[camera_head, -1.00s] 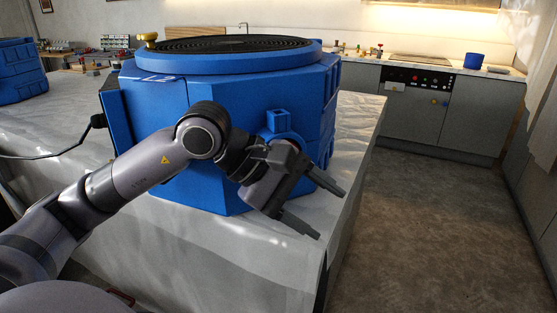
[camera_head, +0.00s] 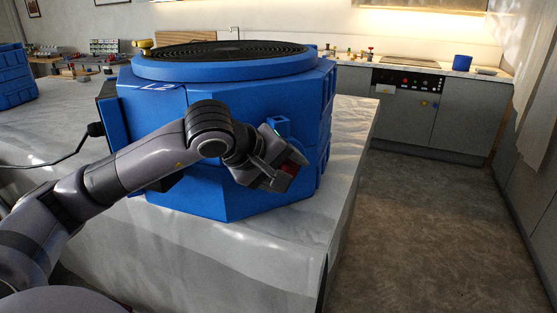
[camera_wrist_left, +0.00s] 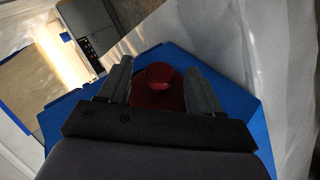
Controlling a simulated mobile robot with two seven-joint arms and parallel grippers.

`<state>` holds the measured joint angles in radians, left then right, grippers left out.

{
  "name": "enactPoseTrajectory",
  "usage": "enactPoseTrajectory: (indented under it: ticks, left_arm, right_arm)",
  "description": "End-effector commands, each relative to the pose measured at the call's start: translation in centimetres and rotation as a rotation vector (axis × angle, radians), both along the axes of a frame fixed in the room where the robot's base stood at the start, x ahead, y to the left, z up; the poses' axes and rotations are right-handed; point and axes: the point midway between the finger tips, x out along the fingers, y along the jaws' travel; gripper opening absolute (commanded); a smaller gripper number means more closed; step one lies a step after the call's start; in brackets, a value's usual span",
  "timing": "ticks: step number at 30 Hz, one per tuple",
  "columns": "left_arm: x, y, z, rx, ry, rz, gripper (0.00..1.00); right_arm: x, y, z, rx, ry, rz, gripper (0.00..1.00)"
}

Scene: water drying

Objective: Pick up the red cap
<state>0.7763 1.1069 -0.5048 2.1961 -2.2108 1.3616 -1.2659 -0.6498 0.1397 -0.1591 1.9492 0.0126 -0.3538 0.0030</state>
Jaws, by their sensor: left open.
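The red cap (camera_wrist_left: 158,78) shows in the left wrist view between the two fingers of my left gripper (camera_wrist_left: 159,72), in front of the blue surface. My left gripper is also in the head view (camera_head: 278,173), open and close against the machine's front. The fingers stand either side of the cap; whether they touch it I cannot tell. My right gripper is not in view.
The blue machine with a round black ribbed top (camera_head: 220,50) stands on a cloth-covered table (camera_head: 240,240). A small blue fitting (camera_head: 278,124) sticks out above my gripper. A black cable (camera_head: 60,163) runs to its left side. Open floor lies to the right.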

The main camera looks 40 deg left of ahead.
Motion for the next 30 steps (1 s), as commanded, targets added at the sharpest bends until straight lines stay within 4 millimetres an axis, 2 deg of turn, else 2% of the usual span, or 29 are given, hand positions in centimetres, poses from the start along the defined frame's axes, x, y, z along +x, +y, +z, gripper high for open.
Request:
enactPoseTrajectory:
  ticks: [6,7,12,13,29,30]
  left_arm:
    - [0.13,-0.02,-0.14,0.0,-0.001,0.0,0.64]
    - [0.12,-0.02,-0.13,0.0,-0.001,0.0,0.61]
    - [0.12,-0.03,-0.11,0.0,-0.001,0.0,0.06]
    - [0.12,-0.03,-0.11,0.0,-0.001,0.0,0.03]
    - [0.16,-0.02,0.52,-0.001,-0.005,0.001,0.03]
    - [-0.15,-0.8,0.5,-0.001,-0.003,-0.005,0.03]
  right_arm:
    - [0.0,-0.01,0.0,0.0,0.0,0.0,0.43]
    - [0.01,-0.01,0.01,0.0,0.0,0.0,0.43]
    - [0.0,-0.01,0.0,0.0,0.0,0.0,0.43]
    - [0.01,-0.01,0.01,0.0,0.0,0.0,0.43]
    - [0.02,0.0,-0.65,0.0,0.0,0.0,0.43]
    - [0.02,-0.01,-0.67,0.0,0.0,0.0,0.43]
